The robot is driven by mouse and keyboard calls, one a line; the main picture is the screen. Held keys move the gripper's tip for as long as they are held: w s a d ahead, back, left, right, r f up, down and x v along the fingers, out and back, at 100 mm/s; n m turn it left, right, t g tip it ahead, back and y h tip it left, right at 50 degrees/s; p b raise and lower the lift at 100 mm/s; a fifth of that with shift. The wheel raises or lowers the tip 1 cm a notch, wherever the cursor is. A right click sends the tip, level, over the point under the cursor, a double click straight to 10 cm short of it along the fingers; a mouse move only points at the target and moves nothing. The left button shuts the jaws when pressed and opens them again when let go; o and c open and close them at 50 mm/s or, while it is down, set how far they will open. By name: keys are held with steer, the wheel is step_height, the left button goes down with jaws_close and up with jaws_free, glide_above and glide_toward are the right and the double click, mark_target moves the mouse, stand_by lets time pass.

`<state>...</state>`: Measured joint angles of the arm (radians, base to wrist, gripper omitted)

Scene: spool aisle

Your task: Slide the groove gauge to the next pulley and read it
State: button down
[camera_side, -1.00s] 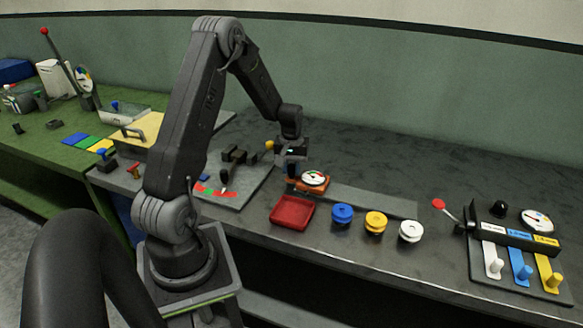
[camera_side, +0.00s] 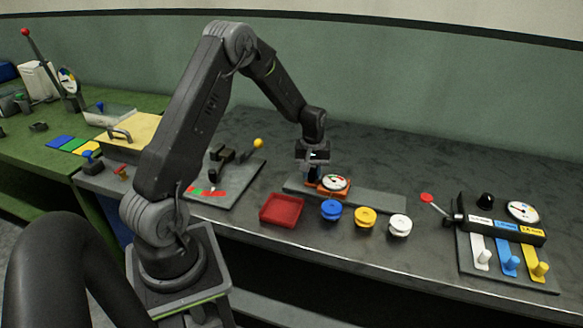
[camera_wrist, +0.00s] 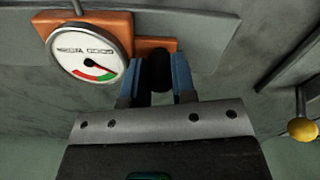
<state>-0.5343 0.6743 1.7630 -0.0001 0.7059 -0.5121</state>
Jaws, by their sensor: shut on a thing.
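The groove gauge (camera_side: 326,190) is an orange block with a round white dial, sitting on a long flat grey rail (camera_side: 375,199). The dial also shows in the wrist view (camera_wrist: 82,45), its needle near the green and red band; I cannot read a value. My gripper (camera_side: 313,177) is at the left end of the gauge. In the wrist view its blue fingers (camera_wrist: 160,78) are shut on the gauge's dark grip (camera_wrist: 161,68). Blue (camera_side: 330,210), yellow (camera_side: 365,217) and white (camera_side: 399,226) pulleys stand in a row before the rail. The gauge is behind the blue one.
A red tray (camera_side: 281,209) stands left of the blue pulley. A lever board (camera_side: 510,258) with white, blue and yellow handles is at the right. A grey plate with a yellow-knobbed lever (camera_side: 258,143) is left of the gauge. The rail is clear to the right.

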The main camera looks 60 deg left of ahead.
mark_target(316, 183)
steer(key=shift+w+d, duration=0.55)
steer(key=shift+w, duration=0.1)
steer(key=c, duration=1.2)
jaws_free()
steer(key=shift+r, duration=0.1)
steer(key=shift+r, duration=6.85)
